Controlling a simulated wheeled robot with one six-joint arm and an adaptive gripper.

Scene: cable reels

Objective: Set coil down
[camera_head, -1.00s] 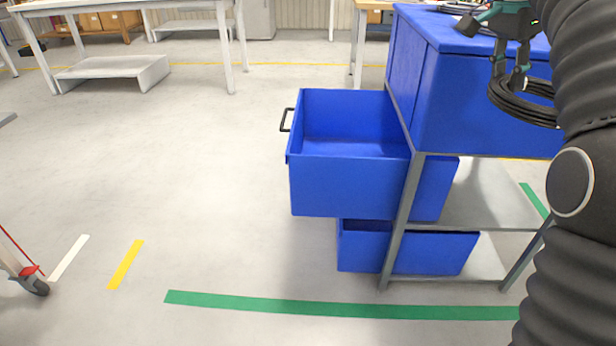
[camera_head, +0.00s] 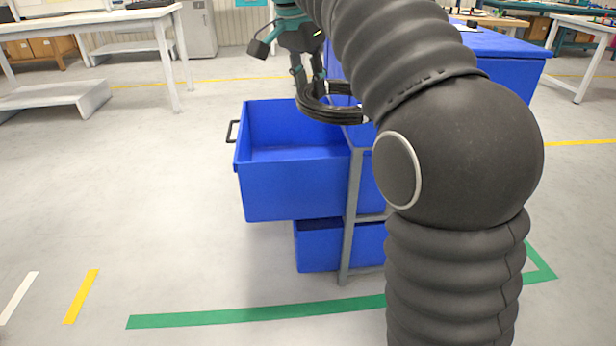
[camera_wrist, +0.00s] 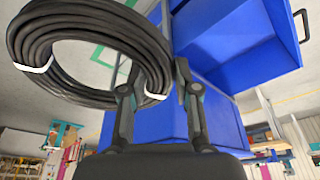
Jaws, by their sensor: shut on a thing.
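The coil is a ring of black cable (camera_head: 327,108) with white ties that show in the wrist view (camera_wrist: 152,62). My gripper (camera_head: 309,88) is shut on one side of the coil and holds it in the air. In the head view the coil appears in front of the right part of the open blue drawer (camera_head: 290,190). In the wrist view the coil hangs at the left and the blue drawer (camera_wrist: 265,60) is at the upper right. The drawer's visible inside looks empty. Part of the coil and the drawer's right side are hidden by my arm.
The blue cabinet (camera_head: 505,68) stands behind my arm on a grey metal frame (camera_head: 352,215). A lower blue bin (camera_head: 318,250) sticks out under the drawer. Open floor lies to the left. White tables (camera_head: 90,22) stand at the back.

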